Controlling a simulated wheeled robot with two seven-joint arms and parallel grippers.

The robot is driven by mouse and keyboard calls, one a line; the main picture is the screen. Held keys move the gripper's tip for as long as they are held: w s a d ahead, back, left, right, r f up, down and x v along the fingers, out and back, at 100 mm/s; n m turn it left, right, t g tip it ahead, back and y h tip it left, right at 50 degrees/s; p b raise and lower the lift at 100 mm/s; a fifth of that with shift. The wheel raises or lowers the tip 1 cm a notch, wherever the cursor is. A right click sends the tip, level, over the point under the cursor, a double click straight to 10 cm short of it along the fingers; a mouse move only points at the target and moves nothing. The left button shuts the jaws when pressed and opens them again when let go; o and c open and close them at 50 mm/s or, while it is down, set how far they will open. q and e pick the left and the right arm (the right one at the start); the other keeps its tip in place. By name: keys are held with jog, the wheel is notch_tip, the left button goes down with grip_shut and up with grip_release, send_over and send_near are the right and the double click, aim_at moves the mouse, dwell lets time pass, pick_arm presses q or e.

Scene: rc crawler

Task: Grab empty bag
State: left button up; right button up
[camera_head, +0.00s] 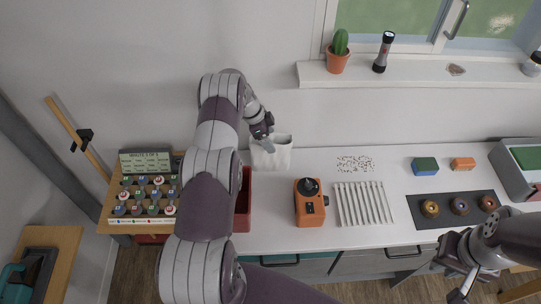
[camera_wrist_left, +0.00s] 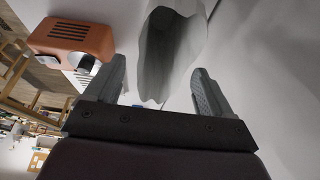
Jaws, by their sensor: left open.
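The empty bag is a white, open-topped bag (camera_head: 271,154) standing on the counter against the back wall. In the left wrist view the bag (camera_wrist_left: 172,45) shows as a pale, open-mouthed shape ahead of and between my fingers. My left gripper (camera_head: 268,138) is at the bag's top edge in the head view. Its two fingers (camera_wrist_left: 158,82) are spread wide, one on each side of the bag; I cannot tell whether either touches it. My right gripper (camera_head: 463,284) is low at the right, in front of the counter, far from the bag; its jaw gap is unclear.
A red bin (camera_head: 243,215) is partly hidden behind my left arm. An orange device (camera_head: 309,203) stands right of it, with a white rack (camera_head: 362,204) beyond. A dark tray with rings (camera_head: 444,210) lies farther right.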

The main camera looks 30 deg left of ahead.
pick_arm(q)
jog(key=shift+f+b, duration=0.2)
jog(key=shift+b, duration=0.15)
dwell(0.4)
jog(key=shift+c, duration=0.3)
jog(key=c, duration=1.3)
